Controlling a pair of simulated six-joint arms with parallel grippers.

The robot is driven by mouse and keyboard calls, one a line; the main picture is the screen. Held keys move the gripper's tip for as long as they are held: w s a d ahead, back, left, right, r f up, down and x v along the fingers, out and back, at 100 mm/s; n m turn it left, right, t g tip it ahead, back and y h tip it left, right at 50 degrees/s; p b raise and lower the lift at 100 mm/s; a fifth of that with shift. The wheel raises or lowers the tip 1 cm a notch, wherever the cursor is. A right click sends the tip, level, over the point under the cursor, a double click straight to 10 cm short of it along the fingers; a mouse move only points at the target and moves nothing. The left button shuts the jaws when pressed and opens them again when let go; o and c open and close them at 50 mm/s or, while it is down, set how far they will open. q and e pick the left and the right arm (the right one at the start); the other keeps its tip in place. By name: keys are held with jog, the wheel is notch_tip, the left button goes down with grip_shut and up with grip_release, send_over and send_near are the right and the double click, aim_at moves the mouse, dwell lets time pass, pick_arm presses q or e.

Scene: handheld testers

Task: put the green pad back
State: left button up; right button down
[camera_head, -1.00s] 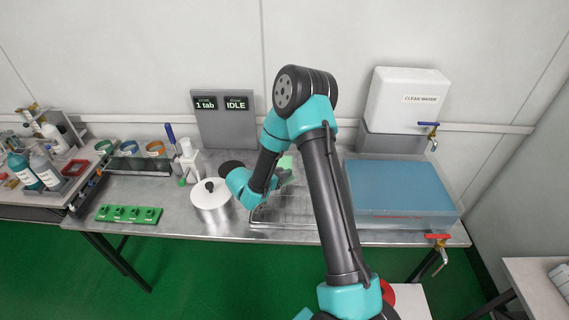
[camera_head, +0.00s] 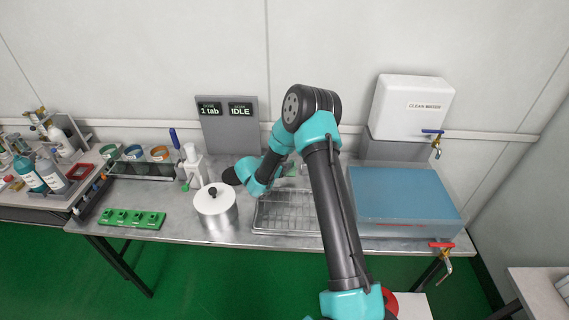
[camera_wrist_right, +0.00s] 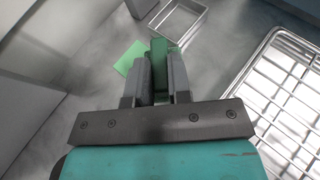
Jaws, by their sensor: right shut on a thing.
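My right gripper (camera_wrist_right: 159,68) is shut on a dark green block, which I take to be the green pad (camera_wrist_right: 159,52). The pad stands up between the two fingers in the right wrist view. A flat, lighter green square (camera_wrist_right: 128,59) lies on the metal table just beyond and left of the fingers. I cannot tell whether the pad touches the table. In the head view, my right arm reaches over the bench and its links hide most of the gripper. My left gripper is not in view.
A wire rack (camera_head: 272,215) lies close to the gripper and also shows in the right wrist view (camera_wrist_right: 290,100). A small metal tray (camera_wrist_right: 196,30) is beyond the pad. A lidded pot (camera_head: 217,215) stands left, a blue water tank (camera_head: 405,195) right, and a grey display panel (camera_head: 229,135) behind.

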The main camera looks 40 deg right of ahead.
jog(key=w+d, duration=0.1)
jog(key=w, duration=0.1)
jog(key=w+d, duration=0.1)
jog(key=d, duration=0.1)
jog(key=shift+w+d+f, duration=0.2)
jog(key=shift+w+d, duration=0.05)
jog(key=shift+w, duration=0.15)
jog(key=shift+w+d, duration=0.2)
jog(key=shift+w+d+f, duration=0.1)
jog(key=shift+f, duration=1.7)
jog(key=shift+f, duration=0.1)
jog(key=c, duration=1.1)
grip_release()
jog(key=shift+o, duration=0.2)
